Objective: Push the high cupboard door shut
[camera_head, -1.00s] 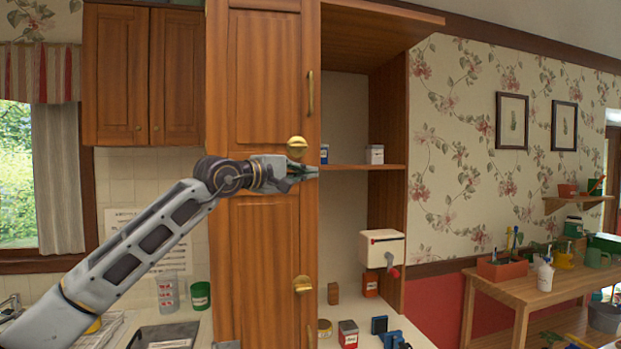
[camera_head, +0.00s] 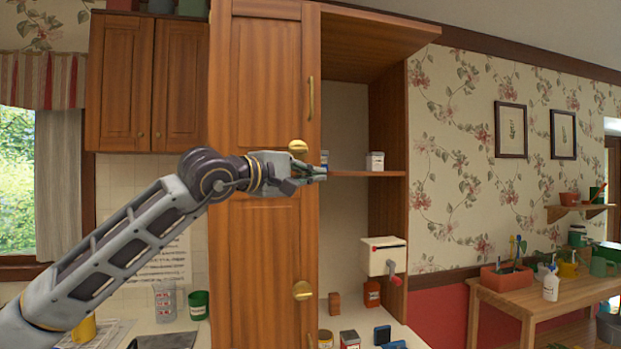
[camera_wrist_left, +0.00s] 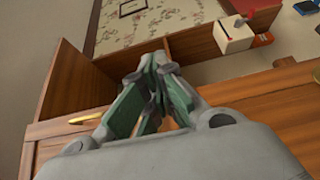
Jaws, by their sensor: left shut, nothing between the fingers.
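The high cupboard door (camera_head: 265,85) is a tall brown wooden panel with an upright brass handle (camera_head: 311,98) near its right edge. The cupboard's shelved space (camera_head: 345,120) shows open to the right of it. My left gripper (camera_head: 322,174) is shut and empty, in front of the door's right edge below the handle; I cannot tell whether it touches the wood. In the left wrist view its closed fingers (camera_wrist_left: 150,95) point toward the shelved space, with the brass handle (camera_wrist_left: 86,118) to their left. My right gripper is not in view.
A shelf (camera_head: 350,173) holds small containers just beyond my fingertips. A white box with a red-tipped crank (camera_head: 384,257) hangs below it. A brass knob (camera_head: 298,147) is close above my gripper. A wooden bench (camera_head: 535,292) stands at right.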

